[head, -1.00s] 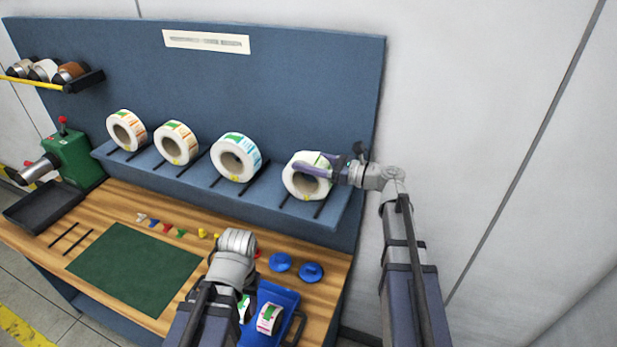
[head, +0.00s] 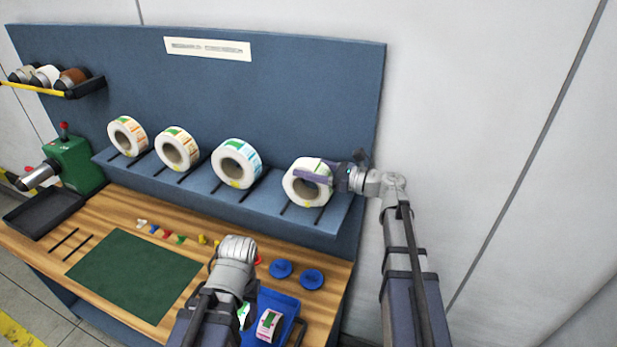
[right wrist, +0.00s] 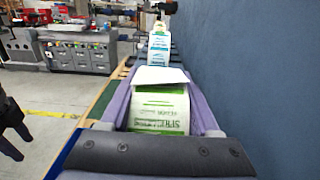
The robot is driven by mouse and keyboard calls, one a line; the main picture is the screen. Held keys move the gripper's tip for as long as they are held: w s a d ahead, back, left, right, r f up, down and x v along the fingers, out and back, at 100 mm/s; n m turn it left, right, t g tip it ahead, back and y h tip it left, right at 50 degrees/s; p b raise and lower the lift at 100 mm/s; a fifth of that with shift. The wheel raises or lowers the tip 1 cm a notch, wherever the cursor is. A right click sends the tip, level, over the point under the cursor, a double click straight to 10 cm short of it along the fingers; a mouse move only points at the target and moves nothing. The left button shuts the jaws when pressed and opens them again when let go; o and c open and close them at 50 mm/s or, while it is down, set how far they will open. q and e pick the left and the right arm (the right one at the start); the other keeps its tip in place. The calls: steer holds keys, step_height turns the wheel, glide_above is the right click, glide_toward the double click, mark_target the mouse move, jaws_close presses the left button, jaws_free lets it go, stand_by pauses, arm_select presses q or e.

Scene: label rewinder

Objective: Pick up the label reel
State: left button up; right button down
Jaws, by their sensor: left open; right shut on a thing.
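The label reel (head: 296,191), a white roll with green print, stands upright on the right end of the blue shelf. My right gripper (head: 314,175) reaches it from the right and is shut on its upper part. In the right wrist view the reel's green and white label face (right wrist: 160,108) lies between the two purple fingers (right wrist: 160,100). The reel appears to rest on its dark rails still. My left gripper (head: 238,246) is over the bench front, away from the reel. It is open, with its fingers mostly hidden by the wrist.
Three other reels stand left on the shelf (head: 330,217); the closest has teal print (head: 236,164) and also shows in the right wrist view (right wrist: 159,45). A blue panel (head: 300,95) rises behind. A blue tray (head: 284,300) and blue knobs (head: 312,279) are below.

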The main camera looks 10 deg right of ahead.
steer(key=shift+r, duration=0.1)
step_height(320, 180, up, 10)
steer(key=p, duration=1)
stand_by(0.5)
